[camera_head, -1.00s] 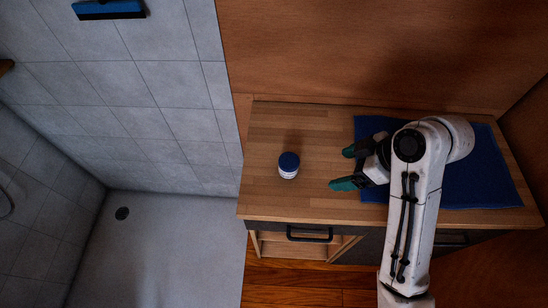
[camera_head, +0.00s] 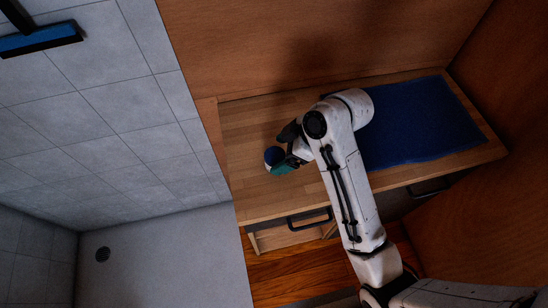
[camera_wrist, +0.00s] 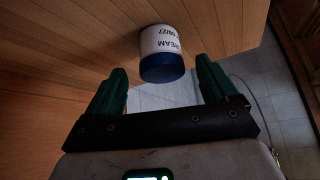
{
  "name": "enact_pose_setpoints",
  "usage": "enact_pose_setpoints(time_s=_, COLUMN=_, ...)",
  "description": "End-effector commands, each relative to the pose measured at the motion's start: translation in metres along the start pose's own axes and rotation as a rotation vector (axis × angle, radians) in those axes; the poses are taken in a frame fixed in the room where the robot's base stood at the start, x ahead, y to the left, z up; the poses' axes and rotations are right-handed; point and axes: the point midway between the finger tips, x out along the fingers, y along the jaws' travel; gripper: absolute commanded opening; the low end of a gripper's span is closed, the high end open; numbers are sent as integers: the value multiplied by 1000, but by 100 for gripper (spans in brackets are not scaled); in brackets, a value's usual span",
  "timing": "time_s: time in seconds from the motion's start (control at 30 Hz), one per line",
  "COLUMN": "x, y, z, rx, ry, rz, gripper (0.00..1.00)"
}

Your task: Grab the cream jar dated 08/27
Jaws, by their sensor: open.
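The cream jar (camera_wrist: 162,52) is small and white with a dark blue lid. Its label shows part of "CREAM" and "08/27", upside down in the wrist view. In the head view the jar (camera_head: 273,156) stands on the wooden counter, partly hidden by my gripper (camera_head: 288,150). In the wrist view my gripper (camera_wrist: 162,92) is open, with its green fingers apart. The jar is just ahead of and between the fingertips, and I see no contact.
The wooden counter (camera_head: 270,200) has a blue mat (camera_head: 425,120) on its right part. A wooden wall rises behind it. A drawer with a dark handle (camera_head: 309,219) is at the front. A tiled shower area (camera_head: 100,110) lies to the left.

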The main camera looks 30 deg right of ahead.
Motion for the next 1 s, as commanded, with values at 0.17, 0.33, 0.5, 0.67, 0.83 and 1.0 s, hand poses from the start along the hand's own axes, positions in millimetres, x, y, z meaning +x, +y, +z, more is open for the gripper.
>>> enact_pose_setpoints(time_s=0.17, x=23, y=-3, z=-5, rx=-1, ry=-2, rz=-4, gripper=86)
enact_pose_setpoints(time_s=0.33, x=44, y=-2, z=-5, rx=0, ry=-1, rz=-2, gripper=86)
enact_pose_setpoints(time_s=0.5, x=49, y=-2, z=-5, rx=0, ry=0, rz=0, gripper=86)
enact_pose_setpoints(time_s=0.67, x=48, y=-2, z=-5, rx=0, ry=0, rz=0, gripper=83)
enact_pose_setpoints(time_s=0.83, x=48, y=-2, z=-5, rx=0, ry=0, rz=0, gripper=67)
enact_pose_setpoints(time_s=1.0, x=48, y=-2, z=-5, rx=0, ry=0, rz=0, gripper=51)
